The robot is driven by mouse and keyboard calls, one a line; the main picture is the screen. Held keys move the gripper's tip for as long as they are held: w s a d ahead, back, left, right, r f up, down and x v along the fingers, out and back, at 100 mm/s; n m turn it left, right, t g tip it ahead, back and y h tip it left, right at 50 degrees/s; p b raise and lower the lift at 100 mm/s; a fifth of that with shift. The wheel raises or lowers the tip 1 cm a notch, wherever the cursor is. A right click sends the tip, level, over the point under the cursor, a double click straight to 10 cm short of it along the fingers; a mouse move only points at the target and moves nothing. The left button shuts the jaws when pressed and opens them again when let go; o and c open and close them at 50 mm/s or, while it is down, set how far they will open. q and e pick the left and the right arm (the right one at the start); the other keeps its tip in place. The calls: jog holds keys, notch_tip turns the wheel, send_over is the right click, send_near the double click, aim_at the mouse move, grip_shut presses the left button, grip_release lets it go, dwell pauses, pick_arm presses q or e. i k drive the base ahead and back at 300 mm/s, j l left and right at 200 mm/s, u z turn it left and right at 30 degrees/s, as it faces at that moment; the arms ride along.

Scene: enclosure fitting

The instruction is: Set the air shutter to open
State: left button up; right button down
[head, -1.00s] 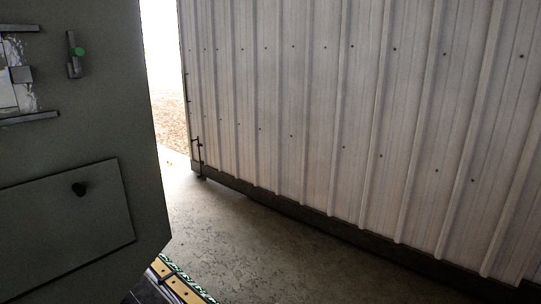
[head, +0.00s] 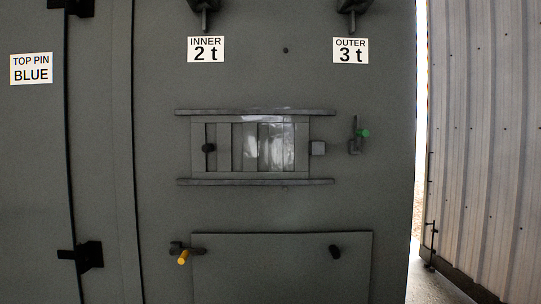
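The air shutter (head: 222,148) is a slatted grey plate between an upper rail (head: 255,112) and a lower rail (head: 255,182), in the middle of the grey enclosure wall. A black knob (head: 208,148) sits at its left end. Dark upright gaps show on the left part and pale, shiny patches on the right part. A small grey block (head: 317,148) is just right of the plate. A latch with a green tip (head: 363,133) stands upright further right. Neither of my grippers is in view.
A lower panel (head: 280,265) has a black knob (head: 335,252); a yellow-tipped latch (head: 183,257) is at its upper left. Labels "INNER 2 t" (head: 206,49) and "OUTER 3 t" (head: 350,50) sit under black fittings. A corrugated wall (head: 490,140) stands right, beyond a gap.

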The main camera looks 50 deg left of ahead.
aim_at(303, 147)
jog(key=u, duration=1.6)
